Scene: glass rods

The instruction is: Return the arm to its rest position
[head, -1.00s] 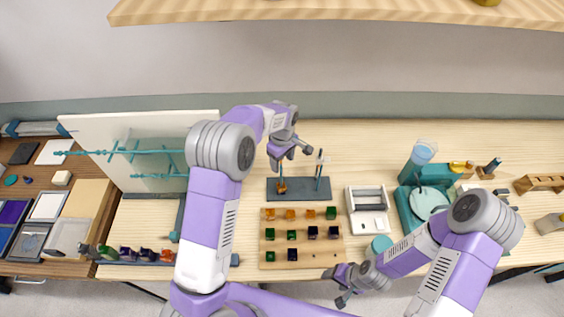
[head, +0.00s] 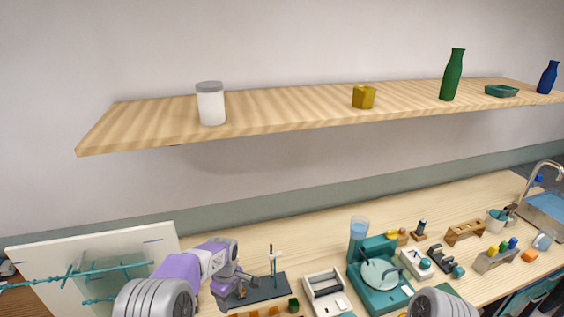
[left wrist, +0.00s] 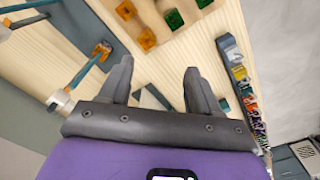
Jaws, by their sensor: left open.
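My left gripper (head: 236,287) hangs low in the head view, at the end of my purple and grey left arm, by the left end of a dark stand plate (head: 268,289). In the left wrist view the left gripper (left wrist: 156,76) has its two fingers apart with nothing between them. An orange clamp piece (left wrist: 102,50) on a teal rod shows beyond its left finger, apart from it. Only a grey joint of my right arm shows at the bottom of the head view. My right gripper is out of view.
A long shelf (head: 290,113) above the bench holds a white jar (head: 211,106), a yellow block (head: 363,97) and bottles. A white tray device (head: 326,291) and a teal machine (head: 372,288) stand right of the stand. A pale board (head: 150,240) rises at left.

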